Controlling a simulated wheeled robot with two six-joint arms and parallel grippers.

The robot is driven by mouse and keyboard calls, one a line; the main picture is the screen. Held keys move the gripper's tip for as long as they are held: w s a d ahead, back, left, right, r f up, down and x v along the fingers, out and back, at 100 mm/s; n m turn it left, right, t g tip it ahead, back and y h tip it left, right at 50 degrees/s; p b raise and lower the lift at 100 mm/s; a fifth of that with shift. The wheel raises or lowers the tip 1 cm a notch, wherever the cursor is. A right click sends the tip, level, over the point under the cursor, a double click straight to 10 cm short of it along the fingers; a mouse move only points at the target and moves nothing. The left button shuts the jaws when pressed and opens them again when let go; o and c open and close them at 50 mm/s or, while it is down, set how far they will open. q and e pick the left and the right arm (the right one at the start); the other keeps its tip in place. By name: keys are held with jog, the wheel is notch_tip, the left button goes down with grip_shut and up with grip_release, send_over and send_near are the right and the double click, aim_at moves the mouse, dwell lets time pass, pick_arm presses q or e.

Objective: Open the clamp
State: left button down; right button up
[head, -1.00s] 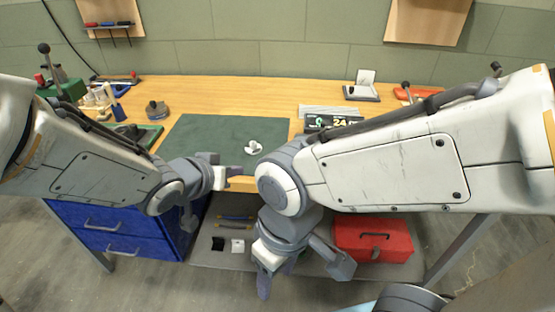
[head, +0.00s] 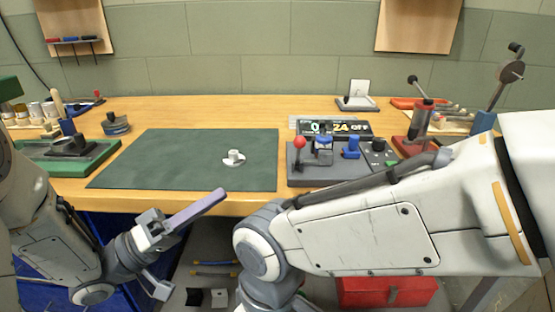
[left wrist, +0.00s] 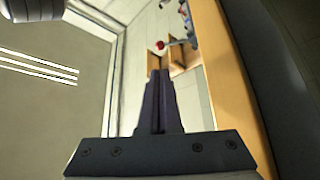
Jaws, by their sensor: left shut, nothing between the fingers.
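A dark grey fixture (head: 330,172) stands on the bench right of the green mat. It carries a lever with a red ball knob (head: 299,142) and blue blocks (head: 351,148). The lever looks like the clamp's handle and stands upright. My left gripper (head: 222,194) is shut and empty, in front of the bench's front edge, left of and nearer than the fixture, touching nothing.
A small white-grey part (head: 234,158) sits on the green mat (head: 140,160). A lit display (head: 345,127) stands behind the fixture. A green tray (head: 65,158) is at the left, a red-based lever tool (head: 420,125) at the right. My right arm crosses before the fixture's right front.

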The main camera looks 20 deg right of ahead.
aim_at(299, 150)
pick_arm(q)
jog(key=x, duration=1.4)
